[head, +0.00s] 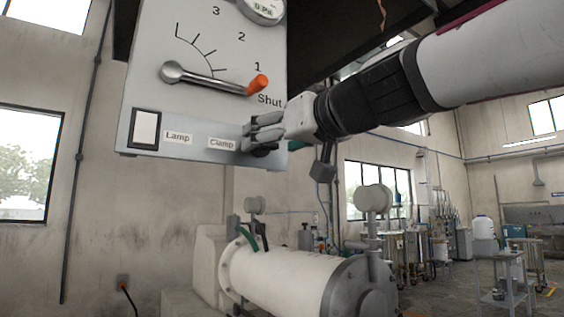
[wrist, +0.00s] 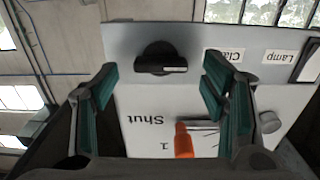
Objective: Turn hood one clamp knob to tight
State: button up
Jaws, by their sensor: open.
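The clamp knob (wrist: 155,56) is black and round, with a raised grip bar that lies across the wrist picture and carries a short white mark. It sits on the grey hood panel (head: 150,90), beside the label "Clamp" (head: 222,143). In the head view the knob is mostly hidden behind my gripper (head: 262,132); a dark part shows below the fingers. In the wrist view my gripper (wrist: 160,85) is open, its teal-padded fingers on either side of the knob's line and apart from it. Nothing is held.
A lever with an orange tip (head: 258,85) points at "Shut", just above my fingers. A white lamp switch (head: 145,130) is at the panel's lower left. A round gauge (head: 262,8) is at the top.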

jog(key=shift+x, duration=1.1)
jog(key=c, duration=1.1)
jog(key=shift+c, duration=0.2)
